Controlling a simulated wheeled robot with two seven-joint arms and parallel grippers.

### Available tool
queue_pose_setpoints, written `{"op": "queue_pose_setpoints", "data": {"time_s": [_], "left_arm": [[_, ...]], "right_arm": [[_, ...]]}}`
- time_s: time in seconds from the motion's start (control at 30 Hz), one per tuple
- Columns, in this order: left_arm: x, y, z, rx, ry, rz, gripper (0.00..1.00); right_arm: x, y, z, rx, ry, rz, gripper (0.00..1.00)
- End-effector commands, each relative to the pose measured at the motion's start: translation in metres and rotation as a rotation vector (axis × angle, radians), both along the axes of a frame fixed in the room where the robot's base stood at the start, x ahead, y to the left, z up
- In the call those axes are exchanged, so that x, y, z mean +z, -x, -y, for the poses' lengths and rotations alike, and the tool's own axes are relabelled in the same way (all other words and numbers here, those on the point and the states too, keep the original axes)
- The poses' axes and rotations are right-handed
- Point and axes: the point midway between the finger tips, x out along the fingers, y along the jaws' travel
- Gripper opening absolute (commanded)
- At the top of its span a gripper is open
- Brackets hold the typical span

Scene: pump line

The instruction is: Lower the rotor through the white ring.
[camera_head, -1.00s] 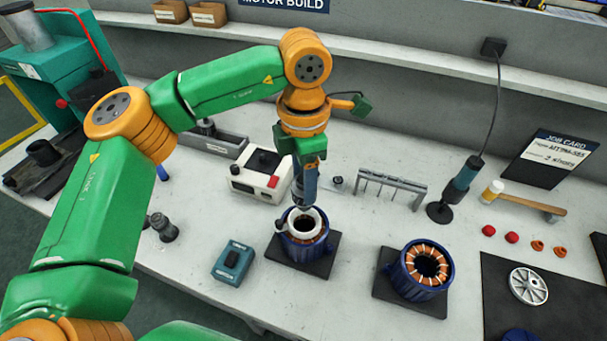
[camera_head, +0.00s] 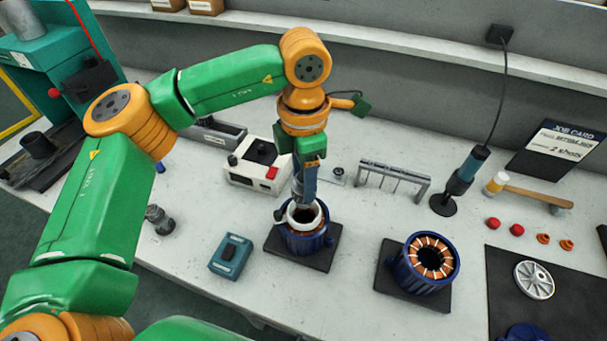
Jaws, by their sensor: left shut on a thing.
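The white ring (camera_head: 318,222) sits on top of a blue stator housing (camera_head: 306,243), which stands on a dark square pad left of the picture's middle. A small dark knob sticks out at the ring's left side. My left gripper (camera_head: 304,200) points down just above the ring, at its back edge, and is shut. The rotor cannot be made out; what the jaws hold is hidden by the fingers and the ring's dark opening. I cannot tell how deep anything sits inside the ring. My right gripper is not in view.
A second blue stator with copper windings (camera_head: 432,262) stands on a pad to the right. A teal box (camera_head: 231,256) is at the left, a white control box (camera_head: 256,165) and a grey rack (camera_head: 393,180) behind. A hammer (camera_head: 535,195) lies at the right.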

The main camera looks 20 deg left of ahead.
Motion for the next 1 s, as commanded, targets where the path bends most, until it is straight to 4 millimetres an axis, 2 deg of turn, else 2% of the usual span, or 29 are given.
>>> {"op": "queue_pose_setpoints", "data": {"time_s": [0.47,1.0], "left_arm": [[-0.0001,0.0002,0.0003,0.0,0.001,0.001,0.0],[-0.0093,0.0002,0.0003,0.0,0.001,0.001,0.0]], "right_arm": [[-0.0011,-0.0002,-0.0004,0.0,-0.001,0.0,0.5],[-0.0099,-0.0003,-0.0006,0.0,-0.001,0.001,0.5]]}}
